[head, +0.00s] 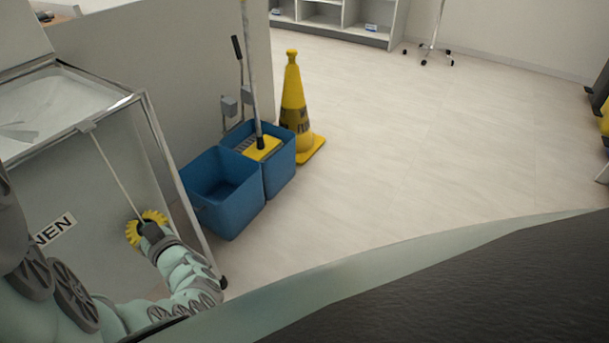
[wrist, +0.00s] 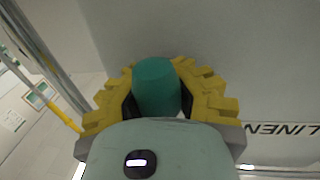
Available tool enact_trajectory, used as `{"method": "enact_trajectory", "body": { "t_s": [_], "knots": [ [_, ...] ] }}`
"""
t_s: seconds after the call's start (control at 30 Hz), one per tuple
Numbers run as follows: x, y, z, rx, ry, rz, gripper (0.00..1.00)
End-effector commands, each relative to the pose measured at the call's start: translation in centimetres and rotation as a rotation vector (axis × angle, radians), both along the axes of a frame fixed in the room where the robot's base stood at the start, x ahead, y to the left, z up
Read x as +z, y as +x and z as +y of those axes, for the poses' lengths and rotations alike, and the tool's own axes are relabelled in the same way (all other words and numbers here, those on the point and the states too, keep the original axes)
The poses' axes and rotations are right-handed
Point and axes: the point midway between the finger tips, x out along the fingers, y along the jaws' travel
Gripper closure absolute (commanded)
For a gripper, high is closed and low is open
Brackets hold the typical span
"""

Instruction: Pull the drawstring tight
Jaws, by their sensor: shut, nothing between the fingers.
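The linen hamper's grey bag (head: 85,215) hangs in a metal frame at the left of the head view. The drawstring (head: 112,170), a thin pale cord, runs from a small grey fitting (head: 87,126) on the top rim straight down to my gripper (head: 146,222). My gripper, with yellow ridged fingers, is shut in front of the bag. In the wrist view a teal rounded piece (wrist: 156,86) shows at the fingers (wrist: 157,72); I cannot tell how it sits against them. The cord's lower end is hidden by my gripper in the head view.
Blue mop buckets (head: 226,207) with a mop stand just right of the hamper, close to my arm. A yellow cone (head: 293,95) stands behind them. Open shelves (head: 335,20) stand at the back.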

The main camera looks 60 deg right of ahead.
Motion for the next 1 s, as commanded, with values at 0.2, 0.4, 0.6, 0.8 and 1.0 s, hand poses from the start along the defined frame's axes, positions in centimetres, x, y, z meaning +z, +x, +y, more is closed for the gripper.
{"method": "enact_trajectory", "body": {
  "t_s": [0.2, 0.4, 0.6, 0.8, 1.0],
  "knots": [
    [-0.71, -0.39, 0.04, -0.002, 0.003, 0.022, 0.94],
    [-0.52, -0.27, 0.04, -0.001, 0.002, 0.016, 0.73],
    [-0.36, -0.17, 0.03, -0.001, 0.001, 0.011, 0.53],
    [-0.30, -0.14, 0.02, -0.001, 0.001, 0.010, 0.37],
    [-0.28, -0.15, 0.02, -0.001, 0.001, 0.009, 0.37]
  ]
}}
